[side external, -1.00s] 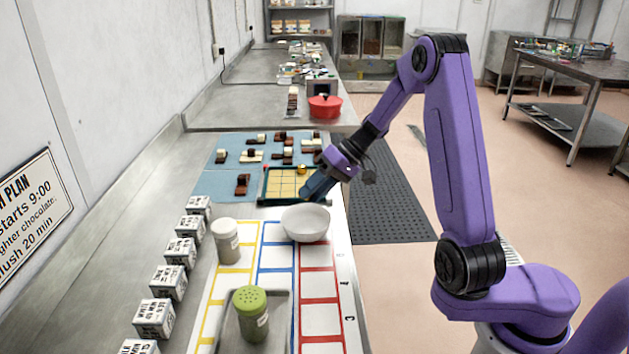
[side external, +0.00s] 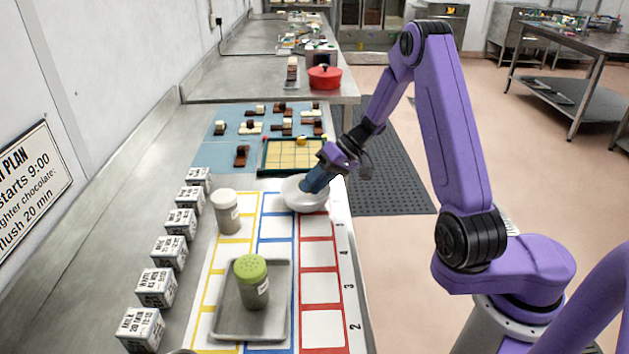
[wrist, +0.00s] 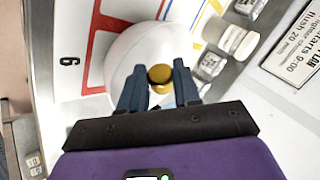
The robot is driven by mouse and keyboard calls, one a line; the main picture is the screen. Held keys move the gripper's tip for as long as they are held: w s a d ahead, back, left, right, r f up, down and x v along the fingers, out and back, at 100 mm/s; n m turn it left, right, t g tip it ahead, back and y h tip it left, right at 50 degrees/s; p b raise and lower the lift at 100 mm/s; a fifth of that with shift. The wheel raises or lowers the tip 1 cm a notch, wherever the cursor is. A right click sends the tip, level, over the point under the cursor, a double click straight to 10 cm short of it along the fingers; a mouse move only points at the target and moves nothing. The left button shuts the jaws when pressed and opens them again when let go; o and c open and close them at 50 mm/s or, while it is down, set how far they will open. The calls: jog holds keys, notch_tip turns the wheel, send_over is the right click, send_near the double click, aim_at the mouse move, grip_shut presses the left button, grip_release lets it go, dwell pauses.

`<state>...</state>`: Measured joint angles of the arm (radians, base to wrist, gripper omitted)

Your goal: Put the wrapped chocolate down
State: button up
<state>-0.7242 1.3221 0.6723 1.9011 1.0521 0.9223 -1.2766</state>
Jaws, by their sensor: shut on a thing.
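My gripper (wrist: 160,85) is shut on the gold-wrapped chocolate (wrist: 159,76), which shows between the fingers in the wrist view. A second gold patch (wrist: 183,82) shows against the right finger; I cannot tell if it is a separate piece. The white bowl (wrist: 120,70) lies beneath. In the side external view my gripper (side external: 308,192) points down into the bowl (side external: 303,206), and the fingertips and chocolate are hidden. I cannot tell whether the chocolate touches the bowl.
A gold-topped gridded board (side external: 285,157) with a yellow piece stands just behind the bowl. A white shaker (side external: 226,212) is to the left, and a green-lidded shaker (side external: 252,282) stands on a grey tray (side external: 225,325) in front. Printed white blocks (side external: 156,287) line the left.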

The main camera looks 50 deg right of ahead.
jog(key=o, duration=1.1)
notch_tip(320, 180, up, 7)
dwell(0.3)
